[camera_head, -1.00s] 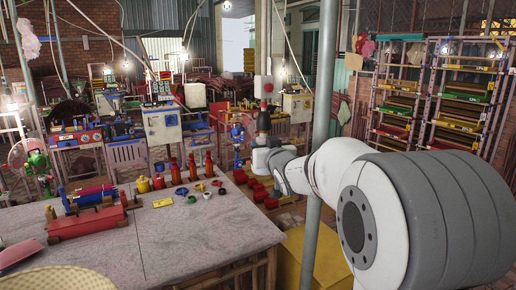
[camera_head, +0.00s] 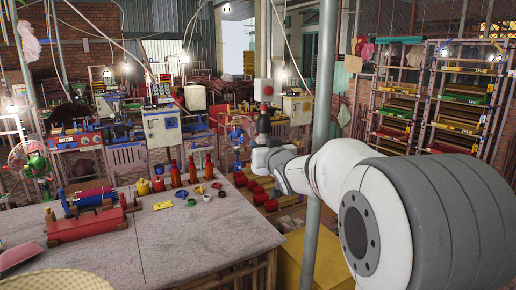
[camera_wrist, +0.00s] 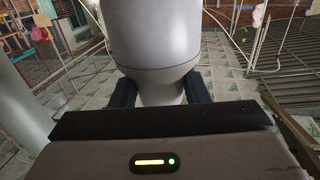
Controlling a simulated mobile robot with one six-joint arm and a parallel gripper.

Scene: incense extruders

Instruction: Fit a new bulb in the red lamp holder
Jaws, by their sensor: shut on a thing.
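My gripper (camera_wrist: 160,95) has its two dark fingers on either side of the narrow neck of a large pale grey, bulb-shaped thing (camera_wrist: 155,38), which I take to be the bulb. It is upright in the wrist view and its top is cut off by the frame. In the head view my gripper (camera_head: 263,123) is a small dark shape at the far end of my white arm. A white body with a red spot (camera_head: 264,89) shows just above it; I cannot tell whether it is held or behind. I cannot clearly make out a red lamp holder.
A grey table (camera_head: 160,235) bears a red machine (camera_head: 90,222), several red bottles (camera_head: 192,170) and small coloured rings (camera_head: 200,190). A grey pole (camera_head: 322,100) stands close to my arm. Racks (camera_head: 440,100) stand at right. Lit bulbs hang on wires (camera_head: 184,57).

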